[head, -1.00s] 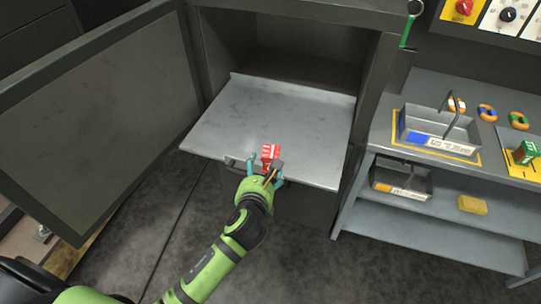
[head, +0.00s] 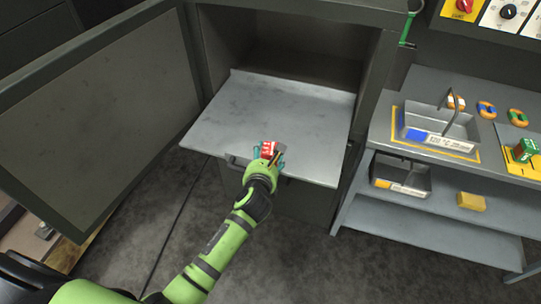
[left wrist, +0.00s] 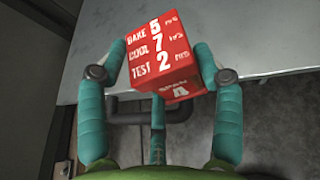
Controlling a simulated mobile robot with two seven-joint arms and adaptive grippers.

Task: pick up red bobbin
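I see no clear bobbin shape; the red thing at my left gripper is a red block (head: 268,149) with white lettering. It is at the front edge of the grey shelf plate (head: 225,112). In the left wrist view the block (left wrist: 160,48) shows "BAKE 5, COOL 7, TEST 2" on one face. My left gripper (head: 269,154) has its teal fingers on both sides of the block, bent inward with the tips against its sides. A third finger (left wrist: 157,118) shows below it. I see no gap between block and plate. My right gripper is not in view.
The plate sticks out of an open grey cabinet, its door (head: 95,115) swung left. A yellow block (head: 471,201) lies below.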

